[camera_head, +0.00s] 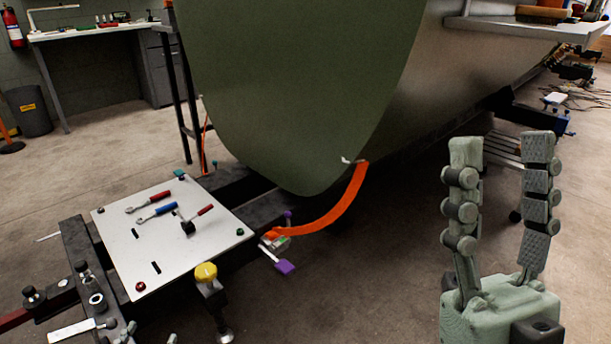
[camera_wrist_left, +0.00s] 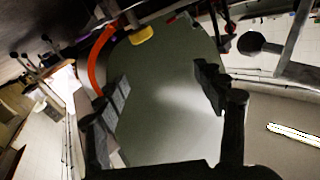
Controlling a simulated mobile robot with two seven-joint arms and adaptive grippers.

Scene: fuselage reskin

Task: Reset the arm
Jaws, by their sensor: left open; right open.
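My right gripper (camera_head: 503,142) stands upright at the right of the head view. Its two pale green fingers with grey pads are spread apart, with nothing between them. My left gripper (camera_wrist_left: 162,84) shows in the left wrist view with its two dark fingers apart and the space between them empty. In the head view, what may be its fingertips only just reach the bottom edge at the left, so its place there is hard to tell. Beyond its fingers in the wrist view lies the green fuselage panel (camera_wrist_left: 165,125), which also fills the upper middle of the head view (camera_head: 300,90).
A white tool board (camera_head: 165,260) with wrenches and a hammer lies on a dark frame at the left.

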